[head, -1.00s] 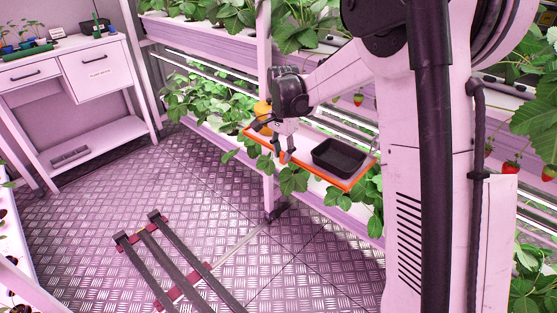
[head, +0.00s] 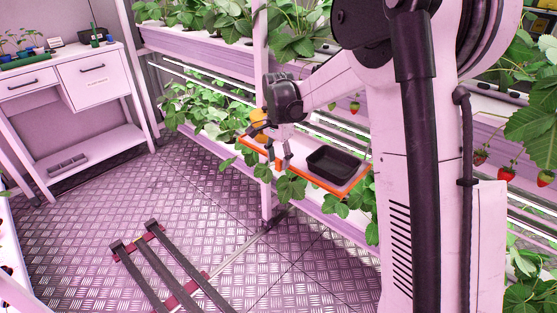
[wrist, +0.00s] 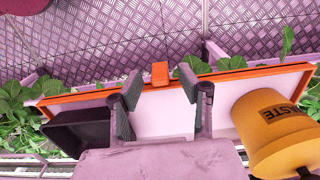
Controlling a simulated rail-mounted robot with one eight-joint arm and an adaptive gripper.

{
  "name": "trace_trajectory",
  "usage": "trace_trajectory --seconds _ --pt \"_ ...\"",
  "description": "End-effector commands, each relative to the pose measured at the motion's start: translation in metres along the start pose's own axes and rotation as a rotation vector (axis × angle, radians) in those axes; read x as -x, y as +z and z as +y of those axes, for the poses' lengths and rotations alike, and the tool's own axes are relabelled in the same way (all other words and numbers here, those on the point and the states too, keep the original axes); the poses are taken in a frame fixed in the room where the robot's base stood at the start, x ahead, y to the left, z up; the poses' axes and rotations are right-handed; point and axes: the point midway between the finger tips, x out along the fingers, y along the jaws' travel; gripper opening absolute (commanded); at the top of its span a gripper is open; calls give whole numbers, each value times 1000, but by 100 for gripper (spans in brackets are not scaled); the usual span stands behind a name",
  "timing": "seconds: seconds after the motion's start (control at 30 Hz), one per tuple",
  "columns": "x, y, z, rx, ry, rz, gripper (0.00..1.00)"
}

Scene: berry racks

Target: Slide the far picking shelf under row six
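The picking shelf (head: 330,184) is a white board with an orange rim, set out in front of the lower plant row on the rack. It carries a black tray (head: 333,166) and a yellow-orange waste bucket (head: 258,124). In the wrist view, the shelf (wrist: 165,116) lies below my gripper, with the black tray (wrist: 78,133) at left and the bucket (wrist: 275,130) at right. An orange tab (wrist: 160,73) stands on the rim between my fingers. My gripper (wrist: 163,91) is open, a finger on each side, with gaps to the tab. My gripper (head: 279,157) hangs at the shelf's front edge. No row label is readable.
Strawberry leaves (head: 291,187) hang around the shelf's front edge. A white rack post (head: 265,200) stands close by. Rails (head: 165,265) lie on the clear metal floor. A white workbench (head: 88,90) stands at the far left.

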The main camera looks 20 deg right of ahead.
Motion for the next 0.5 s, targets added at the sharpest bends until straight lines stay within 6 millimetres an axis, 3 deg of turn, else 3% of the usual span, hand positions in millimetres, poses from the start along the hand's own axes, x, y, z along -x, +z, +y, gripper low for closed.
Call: trace_trajectory --seconds 0.5 --pt "89 0 0 -1 0 0 36"
